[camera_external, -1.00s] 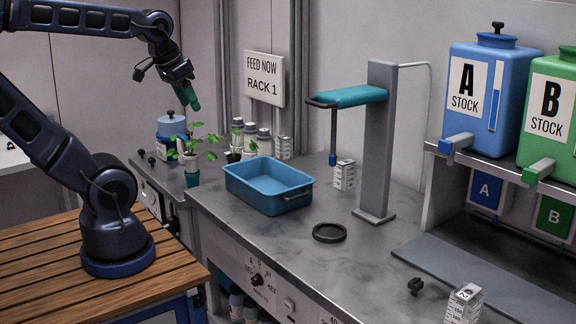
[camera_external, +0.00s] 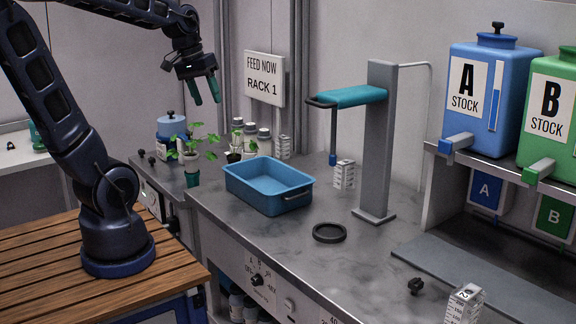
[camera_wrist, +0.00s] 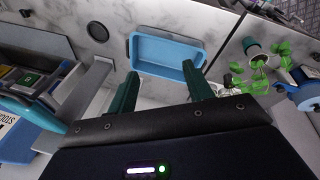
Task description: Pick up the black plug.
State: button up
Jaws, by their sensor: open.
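A small black plug (camera_external: 415,286) sits on the grey counter near its front edge, at the lower right of the external view. I cannot make it out surely in the wrist view. My gripper (camera_external: 205,92) is high at the upper left, far from the plug, with its green fingers pointing down. It is open and empty. In the wrist view its two fingers (camera_wrist: 160,88) stand apart, with the blue tray visible beyond them.
A blue tray (camera_external: 233,190) and a black ring (camera_external: 329,233) lie on the counter. A grey post with a teal arm (camera_external: 380,150) stands behind the ring. Potted plants (camera_external: 191,151) are at the left. A white labelled block (camera_external: 463,304) stands right of the plug.

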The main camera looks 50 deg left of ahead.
jog(key=w+a+f+n+h, duration=0.1)
jog(key=w+a+f+n, duration=0.25)
jog(key=a, duration=0.45)
jog(key=w+a+f+n+t+h, duration=0.1)
jog(key=w+a+f+n+h, duration=0.1)
jog(key=w+a+n, duration=0.4)
jog(key=w+a+f+n+h, duration=0.1)
jog(key=w+a+f+n, duration=0.15)
jog(key=a, duration=0.65)
jog(key=n+t+y, duration=0.4)
jog(key=n+t, duration=0.5)
jog(key=n, duration=0.9)
send_near(150, 158)
jog(key=shift+x, duration=5.35)
jog(key=c, duration=1)
jog(key=shift+c, duration=0.2)
